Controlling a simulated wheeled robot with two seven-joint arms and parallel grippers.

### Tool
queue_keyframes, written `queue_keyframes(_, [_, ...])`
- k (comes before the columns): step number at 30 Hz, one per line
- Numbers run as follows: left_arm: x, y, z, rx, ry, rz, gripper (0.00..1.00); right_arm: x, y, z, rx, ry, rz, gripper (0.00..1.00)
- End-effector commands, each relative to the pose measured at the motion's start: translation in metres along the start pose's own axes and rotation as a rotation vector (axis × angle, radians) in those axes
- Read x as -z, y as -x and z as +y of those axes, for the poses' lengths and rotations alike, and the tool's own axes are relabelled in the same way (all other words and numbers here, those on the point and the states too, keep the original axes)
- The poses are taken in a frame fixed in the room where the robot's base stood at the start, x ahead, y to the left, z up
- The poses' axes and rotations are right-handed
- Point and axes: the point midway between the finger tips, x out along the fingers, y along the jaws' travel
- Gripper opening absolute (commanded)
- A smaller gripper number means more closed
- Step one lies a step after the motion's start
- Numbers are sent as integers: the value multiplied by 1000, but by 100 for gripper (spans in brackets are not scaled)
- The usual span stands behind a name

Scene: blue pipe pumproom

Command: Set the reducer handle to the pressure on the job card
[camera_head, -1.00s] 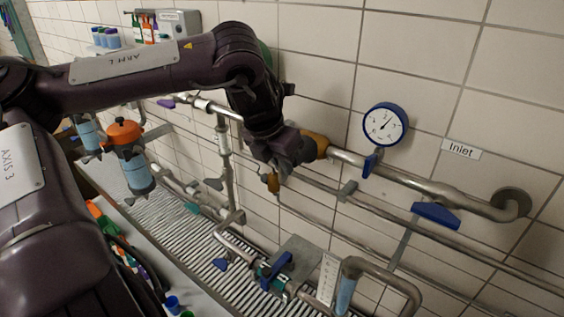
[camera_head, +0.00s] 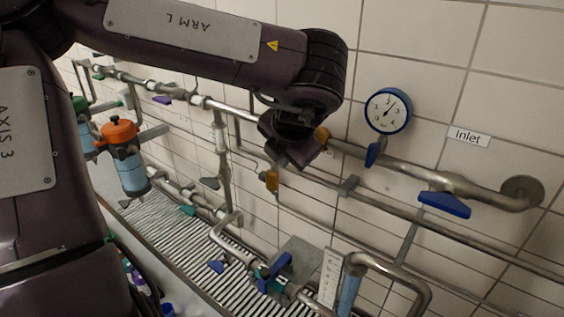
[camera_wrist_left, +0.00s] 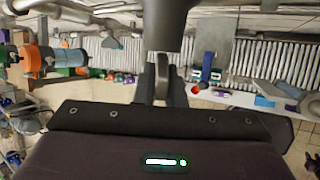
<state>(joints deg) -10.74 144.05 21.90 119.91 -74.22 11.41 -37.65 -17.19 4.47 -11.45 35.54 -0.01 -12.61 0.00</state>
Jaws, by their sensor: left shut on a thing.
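The reducer shows in the head view as a brass-coloured body (camera_head: 321,136) on the upper pipe, partly behind my left wrist. My left gripper (camera_head: 294,163) is at the reducer. In the left wrist view its fingers (camera_wrist_left: 163,88) are shut at a dark rounded part (camera_wrist_left: 167,25), which looks like the reducer handle. The handle's angle is hidden in the head view. The blue-rimmed pressure gauge (camera_head: 388,110) stands right of the reducer, its needle toward the upper right; its numbers are too small to read. I cannot make out the job card. My right gripper is out of view.
A blue lever (camera_head: 444,204) is on the pipe below the Inlet sign (camera_head: 469,137). A small brass part (camera_head: 270,179) hangs below my left wrist. An orange-topped filter (camera_head: 122,155) stands at left. A lower pipe with a blue handle (camera_head: 275,272) runs above the ribbed drain tray.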

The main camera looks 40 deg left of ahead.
Motion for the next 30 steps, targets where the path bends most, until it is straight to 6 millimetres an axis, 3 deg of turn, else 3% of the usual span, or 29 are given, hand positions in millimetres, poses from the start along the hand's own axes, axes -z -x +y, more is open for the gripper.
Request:
queue_keyframes(17, [-2,1,0,-42,-16,-5,0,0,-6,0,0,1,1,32])
queue_keyframes(18, [-2,1,0,-42,-16,-5,11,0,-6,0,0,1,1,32])
queue_keyframes(23, [-1,1,0,-42,-16,-4,32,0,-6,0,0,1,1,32])
queue_keyframes(30, [0,0,0,-41,-16,-2,32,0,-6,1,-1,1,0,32])
